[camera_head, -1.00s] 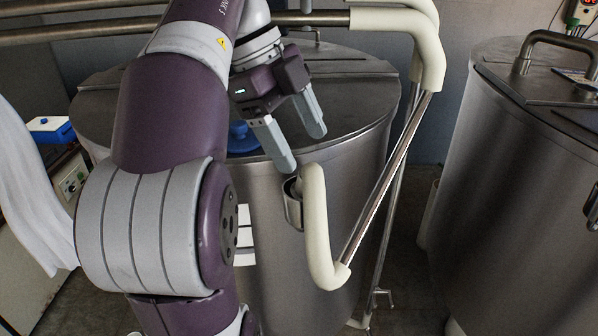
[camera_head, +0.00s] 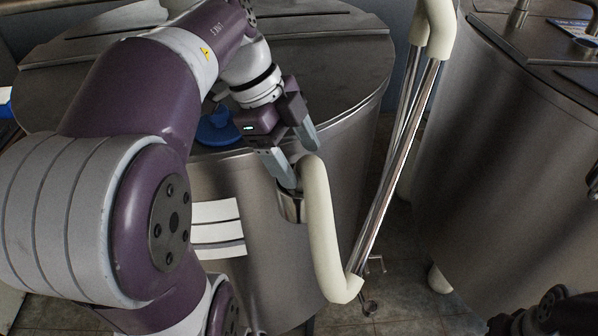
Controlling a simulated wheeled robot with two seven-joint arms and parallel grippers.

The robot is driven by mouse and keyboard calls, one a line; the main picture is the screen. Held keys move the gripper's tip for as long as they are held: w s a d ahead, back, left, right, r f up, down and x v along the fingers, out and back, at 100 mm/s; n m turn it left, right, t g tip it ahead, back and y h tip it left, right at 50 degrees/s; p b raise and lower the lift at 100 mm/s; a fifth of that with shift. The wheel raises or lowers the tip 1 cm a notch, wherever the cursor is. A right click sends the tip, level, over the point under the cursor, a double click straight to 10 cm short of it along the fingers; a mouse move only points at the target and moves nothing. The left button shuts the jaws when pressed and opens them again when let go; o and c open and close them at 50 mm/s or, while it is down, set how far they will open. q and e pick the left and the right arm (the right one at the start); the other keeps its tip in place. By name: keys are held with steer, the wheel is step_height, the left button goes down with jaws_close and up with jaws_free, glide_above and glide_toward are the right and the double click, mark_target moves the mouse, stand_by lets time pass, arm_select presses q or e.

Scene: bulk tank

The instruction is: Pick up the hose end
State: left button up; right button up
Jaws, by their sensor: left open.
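The hose (camera_head: 322,230) is a thick cream tube whose upper end bends over by the front of the near steel tank (camera_head: 330,52). A short metal cup or fitting (camera_head: 291,207) on the tank side is at this bent end; I cannot tell how they join. My left gripper (camera_head: 302,166) is open and points down. One finger is just left of the bent hose end, the other just above it to the right. I cannot tell whether either finger touches it. No fingers of my right gripper show.
A second steel tank (camera_head: 515,150) stands at the right. Shiny metal pipes (camera_head: 398,165) rise between the tanks. A blue knob (camera_head: 217,127) sits on the near tank's lid rim, and white labels (camera_head: 217,229) are on its front. Tiled floor (camera_head: 405,285) shows below.

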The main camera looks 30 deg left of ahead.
arm_select(q)
steer(key=shift+w+d+f, duration=0.15)
steer(key=shift+f, duration=0.35)
steer(key=shift+d+f, duration=0.2)
steer(key=shift+s+d+r, duration=0.1)
steer(key=shift+s+d, duration=0.35)
steer(key=shift+d, duration=0.05)
steer(key=c, duration=0.5)
steer(key=shift+w+a, duration=0.1)
steer(key=shift+w, duration=0.1)
jaws_close()
